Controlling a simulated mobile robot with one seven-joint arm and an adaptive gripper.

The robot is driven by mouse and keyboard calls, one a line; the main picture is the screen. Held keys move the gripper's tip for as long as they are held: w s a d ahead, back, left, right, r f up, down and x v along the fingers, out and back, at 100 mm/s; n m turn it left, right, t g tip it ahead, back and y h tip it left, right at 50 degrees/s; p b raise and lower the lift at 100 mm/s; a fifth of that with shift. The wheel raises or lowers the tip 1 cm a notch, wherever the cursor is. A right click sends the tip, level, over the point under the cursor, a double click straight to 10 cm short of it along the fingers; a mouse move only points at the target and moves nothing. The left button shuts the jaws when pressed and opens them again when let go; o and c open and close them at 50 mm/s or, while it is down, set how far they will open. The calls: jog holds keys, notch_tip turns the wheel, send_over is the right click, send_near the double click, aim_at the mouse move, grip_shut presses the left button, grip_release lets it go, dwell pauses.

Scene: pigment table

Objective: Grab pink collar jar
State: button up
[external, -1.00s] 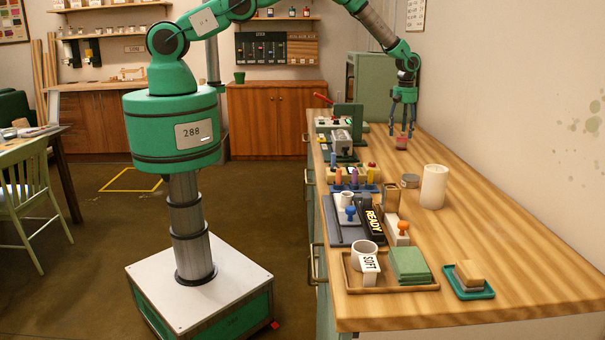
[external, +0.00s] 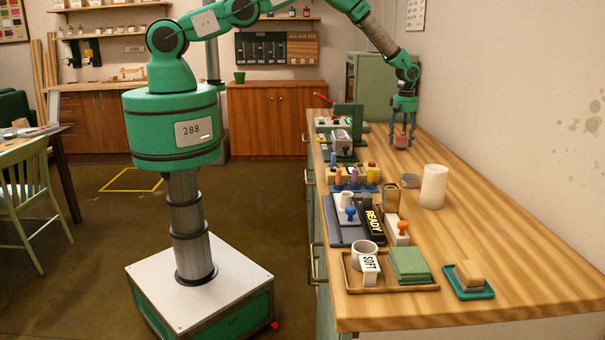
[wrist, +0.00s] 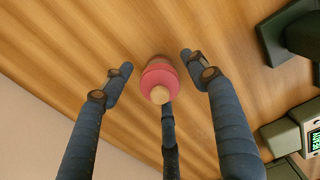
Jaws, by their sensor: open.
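The pink collar jar (external: 402,142) stands on the far part of the wooden bench top. In the wrist view the jar (wrist: 159,80) shows from above, with a pink ring and a pale knob on top. My gripper (external: 402,138) points down and its fingers are lowered around the jar. In the wrist view my gripper (wrist: 155,72) has its fingers spread, with a finger on each side of the jar and a third below it. Gaps show between the two side fingers and the jar. The jar's lower body is largely hidden.
Devices with a green block (external: 348,117) stand left of the jar. A tray (external: 400,286) lies near the front. The wall is to the right.

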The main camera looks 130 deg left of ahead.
jog(key=shift+f, duration=0.75)
jog(key=shift+c, duration=0.5)
jog(key=c, duration=1.2)
